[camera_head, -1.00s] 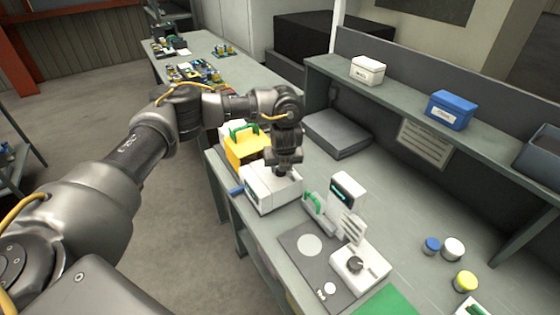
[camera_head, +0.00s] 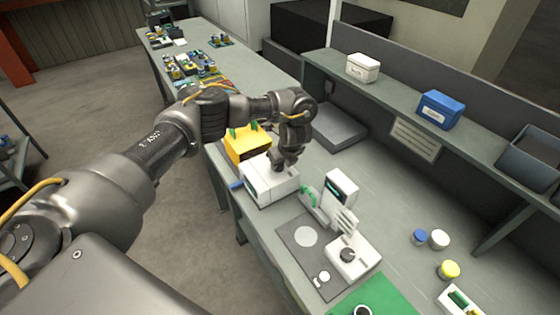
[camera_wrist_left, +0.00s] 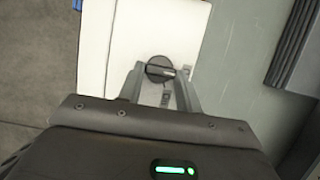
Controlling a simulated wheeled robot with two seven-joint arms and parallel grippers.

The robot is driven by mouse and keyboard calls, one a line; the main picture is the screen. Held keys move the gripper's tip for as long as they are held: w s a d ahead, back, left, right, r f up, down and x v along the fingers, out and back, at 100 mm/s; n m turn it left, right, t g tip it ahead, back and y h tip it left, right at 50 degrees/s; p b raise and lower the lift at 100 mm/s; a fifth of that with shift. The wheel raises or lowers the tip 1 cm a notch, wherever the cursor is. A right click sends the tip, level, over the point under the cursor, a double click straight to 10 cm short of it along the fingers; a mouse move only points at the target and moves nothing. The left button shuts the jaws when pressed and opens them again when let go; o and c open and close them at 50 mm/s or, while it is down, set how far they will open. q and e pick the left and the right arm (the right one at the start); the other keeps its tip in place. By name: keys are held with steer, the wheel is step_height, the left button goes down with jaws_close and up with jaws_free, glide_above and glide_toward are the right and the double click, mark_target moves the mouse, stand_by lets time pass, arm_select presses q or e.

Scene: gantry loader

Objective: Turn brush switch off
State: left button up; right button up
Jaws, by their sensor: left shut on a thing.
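A white box (camera_head: 268,182) stands near the left edge of the bench, with a dark round knob (camera_wrist_left: 160,68) on its top face. In the left wrist view the knob sits between the two fingers, and its bar points to the right. My left gripper (camera_head: 279,165) reaches down onto the box from above and is shut on the knob. In the head view the gripper hides the knob. A small dark label lies beside the knob, too small to read. My right gripper is in neither view.
A yellow bin (camera_head: 243,146) stands behind the box. A scale-like device (camera_head: 340,190) and a second white box with a black knob (camera_head: 348,255) stand to the right. A grey flat case (camera_head: 341,130) lies behind. Jars and a green mat (camera_head: 385,298) are at the front right.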

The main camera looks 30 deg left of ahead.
arm_select(q)
steer(key=o, duration=1)
steer(key=shift+d+r, duration=0.1)
steer(key=shift+r, duration=0.2)
steer(key=p+v, duration=0.1)
steer(key=v, duration=0.9)
